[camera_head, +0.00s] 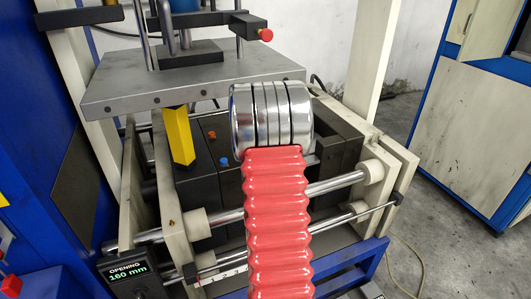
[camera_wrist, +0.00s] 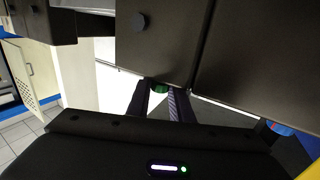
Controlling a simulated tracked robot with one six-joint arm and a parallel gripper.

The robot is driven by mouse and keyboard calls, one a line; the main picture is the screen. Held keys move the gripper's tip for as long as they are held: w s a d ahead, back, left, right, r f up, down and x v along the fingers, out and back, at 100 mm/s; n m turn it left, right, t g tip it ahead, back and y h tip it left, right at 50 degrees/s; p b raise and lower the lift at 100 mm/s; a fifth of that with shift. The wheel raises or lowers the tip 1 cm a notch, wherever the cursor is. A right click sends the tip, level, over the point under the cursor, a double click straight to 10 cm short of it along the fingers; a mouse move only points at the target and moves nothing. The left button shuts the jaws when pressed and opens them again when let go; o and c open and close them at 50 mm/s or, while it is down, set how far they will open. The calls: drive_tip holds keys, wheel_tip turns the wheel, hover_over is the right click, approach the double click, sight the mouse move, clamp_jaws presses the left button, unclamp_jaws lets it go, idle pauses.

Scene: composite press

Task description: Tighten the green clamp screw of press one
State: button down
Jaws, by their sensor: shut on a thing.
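The green clamp screw (camera_wrist: 160,87) shows as a small green patch under the edge of a dark block in the wrist view. My gripper (camera_wrist: 161,96) has one finger on each side of it and is shut on it. Much of the screw is hidden by the fingers and the block. In the head view my red-sleeved arm reaches to the press (camera_head: 172,220), and my gripper and the green screw are hidden behind it. I cannot tell how far the screw is turned.
A blue screw (camera_wrist: 280,128) is right of my gripper; a blue one (camera_head: 212,135) also shows in the head view. Dark mould blocks (camera_head: 205,170) sit between pale plates above steel bars. A grey plate (camera_head: 180,85) overhangs them. The display (camera_head: 128,273) reads opening 160 mm.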

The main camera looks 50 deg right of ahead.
drive_tip(key=shift+w+a+m+g+h, duration=0.15)
drive_tip(key=shift+m+g+h, duration=0.3)
drive_tip(key=shift+g, duration=0.25)
drive_tip(key=c, duration=1.6)
unclamp_jaws()
